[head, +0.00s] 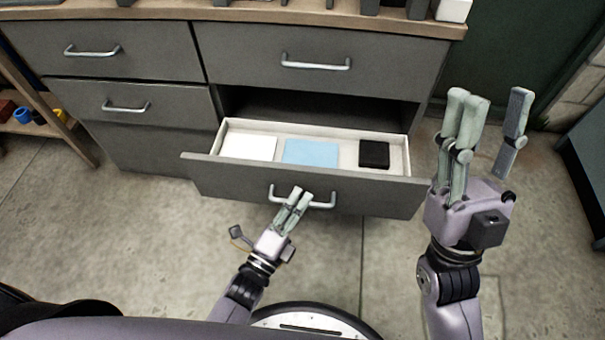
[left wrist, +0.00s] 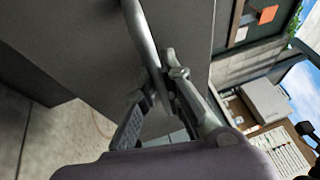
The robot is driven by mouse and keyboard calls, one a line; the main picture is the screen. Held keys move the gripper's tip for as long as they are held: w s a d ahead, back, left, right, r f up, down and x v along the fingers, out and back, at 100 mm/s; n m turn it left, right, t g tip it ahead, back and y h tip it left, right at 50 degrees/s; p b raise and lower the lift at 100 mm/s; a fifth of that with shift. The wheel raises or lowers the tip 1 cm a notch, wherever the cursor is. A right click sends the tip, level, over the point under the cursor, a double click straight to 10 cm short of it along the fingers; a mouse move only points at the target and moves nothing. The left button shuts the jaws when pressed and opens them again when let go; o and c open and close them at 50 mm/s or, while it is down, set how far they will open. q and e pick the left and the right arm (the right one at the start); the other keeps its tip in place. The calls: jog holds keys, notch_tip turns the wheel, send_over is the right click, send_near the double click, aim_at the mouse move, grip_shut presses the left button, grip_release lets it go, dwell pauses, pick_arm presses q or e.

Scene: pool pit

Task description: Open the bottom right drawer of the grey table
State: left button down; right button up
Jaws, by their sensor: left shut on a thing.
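The grey table (head: 130,52) has drawers in two columns under a wooden top. Its bottom right drawer (head: 230,178) is pulled out, with its pale inside showing. In it lie a white item (head: 248,147), a light blue item (head: 311,151) and a black item (head: 374,154). My left gripper (head: 295,200) is at the silver handle (head: 322,205) of this drawer, shut on it. In the left wrist view the handle bar (left wrist: 143,35) runs between the fingers. My right gripper (head: 490,115) is raised to the right of the drawer, fingers spread apart and empty.
The other drawers with handles, such as the top right one (head: 316,62), are closed. A wooden shelf (head: 50,125) with small coloured things stands at the left. A dark cabinet (head: 585,165) stands at the right edge. The concrete floor (head: 140,235) before the table is clear.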

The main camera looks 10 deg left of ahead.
pick_arm(q)
jog(key=shift+s+f+p, duration=0.1)
jog(key=shift+s+p, duration=0.4)
jog(key=shift+s, duration=2.1)
pick_arm(e)
jog(key=w+a+f+g+h, duration=0.1)
jog(key=w+f+g, duration=0.2)
jog(key=w+g, duration=0.1)
jog(key=shift+w+f+h, duration=0.2)
jog(key=shift+w+h, duration=0.1)
jog(key=shift+w, duration=0.55)
pick_arm(q)
jog(key=c, duration=2)
grip_release()
jog(key=shift+o, duration=0.2)
jog(key=v, duration=1.2)
